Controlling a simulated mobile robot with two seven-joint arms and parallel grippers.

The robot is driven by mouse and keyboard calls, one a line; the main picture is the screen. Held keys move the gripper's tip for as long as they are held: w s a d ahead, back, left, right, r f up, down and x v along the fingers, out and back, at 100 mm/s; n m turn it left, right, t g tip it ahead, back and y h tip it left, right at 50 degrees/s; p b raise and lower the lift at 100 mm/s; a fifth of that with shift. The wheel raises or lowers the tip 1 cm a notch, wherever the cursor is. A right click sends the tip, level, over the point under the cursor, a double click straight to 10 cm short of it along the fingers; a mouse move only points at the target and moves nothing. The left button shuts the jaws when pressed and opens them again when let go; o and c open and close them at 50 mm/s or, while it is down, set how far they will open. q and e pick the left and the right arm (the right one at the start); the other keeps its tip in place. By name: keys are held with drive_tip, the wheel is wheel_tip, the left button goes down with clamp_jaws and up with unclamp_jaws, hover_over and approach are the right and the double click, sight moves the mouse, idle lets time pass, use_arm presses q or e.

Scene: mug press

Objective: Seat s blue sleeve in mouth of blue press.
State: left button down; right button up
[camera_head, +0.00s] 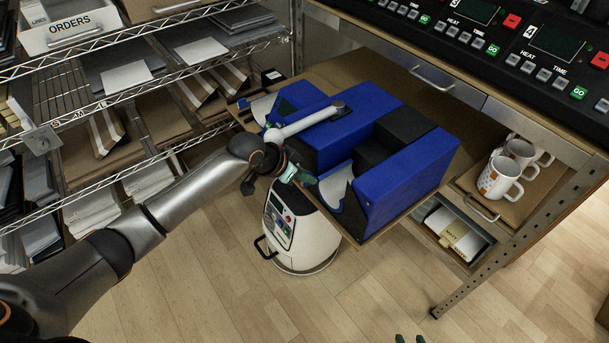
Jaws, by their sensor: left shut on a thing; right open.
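The blue press (345,122), a large blue block with a black part (405,125) and a grey lever (308,121), stands on the brown table. A pale grey, blue-edged piece (338,187), which looks like the sleeve, is at the front recess of the press. My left gripper (304,178) is at the left edge of this piece and is shut on it. The exact grip and how deep the piece sits are hard to see. A similar pale piece (262,107) shows at the left blue section. My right gripper (410,339) shows only as two parted green tips at the bottom edge.
White mugs (500,178) stand on a shelf at the right. A white rounded machine (298,235) with a control panel is on the floor below the press. Wire shelves (150,150) fill the left. Control panels (510,45) line the top right. The floor in front is clear.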

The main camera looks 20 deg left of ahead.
use_arm(q)
drive_tip(key=c, duration=0.8)
unclamp_jaws()
drive_tip(key=shift+o, duration=0.2)
drive_tip(key=o, duration=0.8)
drive_tip(key=shift+c, duration=0.2)
drive_tip(key=shift+r+p, duration=1.05)
drive_tip(key=shift+p, duration=0.05)
drive_tip(key=shift+r+p, duration=1.05)
drive_tip(key=shift+a+r+p, duration=0.1)
drive_tip(key=shift+r+p, duration=1.9)
drive_tip(key=shift+p, duration=0.2)
